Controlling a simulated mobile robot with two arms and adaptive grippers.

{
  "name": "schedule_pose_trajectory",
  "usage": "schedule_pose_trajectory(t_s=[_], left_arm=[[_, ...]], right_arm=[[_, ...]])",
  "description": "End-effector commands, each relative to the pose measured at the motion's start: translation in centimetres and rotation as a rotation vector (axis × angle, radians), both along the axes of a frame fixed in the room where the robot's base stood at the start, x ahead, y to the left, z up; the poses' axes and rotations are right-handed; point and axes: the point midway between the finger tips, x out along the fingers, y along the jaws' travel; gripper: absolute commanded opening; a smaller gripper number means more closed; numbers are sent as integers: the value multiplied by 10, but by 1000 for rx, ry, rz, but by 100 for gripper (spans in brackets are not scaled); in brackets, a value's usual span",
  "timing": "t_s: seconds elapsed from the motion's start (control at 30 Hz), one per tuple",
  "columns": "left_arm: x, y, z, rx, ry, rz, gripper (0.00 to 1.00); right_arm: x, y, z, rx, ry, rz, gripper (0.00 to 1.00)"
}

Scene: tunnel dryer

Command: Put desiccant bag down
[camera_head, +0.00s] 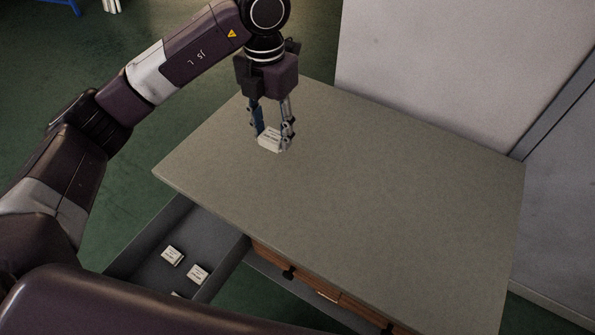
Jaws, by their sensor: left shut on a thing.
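A small white desiccant bag (269,140) with dark print is held between the fingers of my left gripper (272,138). The gripper points down and is shut on the bag, over the far left part of the grey tabletop (330,200). The bag is at or just above the surface; I cannot tell whether it touches. My right gripper is not in view.
An open grey drawer (140,262) at the lower left holds similar white bags (197,274), one partly hidden by my arm. Wooden drawer fronts (325,290) with dark handles lie under the table's front edge. A pale wall (440,70) stands behind. Most of the tabletop is clear.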

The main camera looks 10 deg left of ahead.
Motion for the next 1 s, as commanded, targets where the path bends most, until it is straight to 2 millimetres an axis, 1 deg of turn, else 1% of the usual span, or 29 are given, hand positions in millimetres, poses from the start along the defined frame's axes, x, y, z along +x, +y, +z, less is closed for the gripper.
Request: schedule_pose_trajectory(t_s=[0.4, 0.5, 0.6, 0.77, 0.9, 1.0], left_arm=[[-3, 0, -107, 0, 7, -2, 16], [-2, 0, -127, 1, 5, -2, 16], [-1, 0, -140, 0, 3, -3, 16], [-1, 0, -153, 0, 4, -3, 16], [-2, 0, -175, -1, 4, -3, 16], [-1, 0, -186, 1, 2, -3, 16]], right_arm=[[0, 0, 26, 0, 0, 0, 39], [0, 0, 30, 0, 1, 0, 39], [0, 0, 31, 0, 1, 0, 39], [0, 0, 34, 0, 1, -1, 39], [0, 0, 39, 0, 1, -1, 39], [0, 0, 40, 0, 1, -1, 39]])
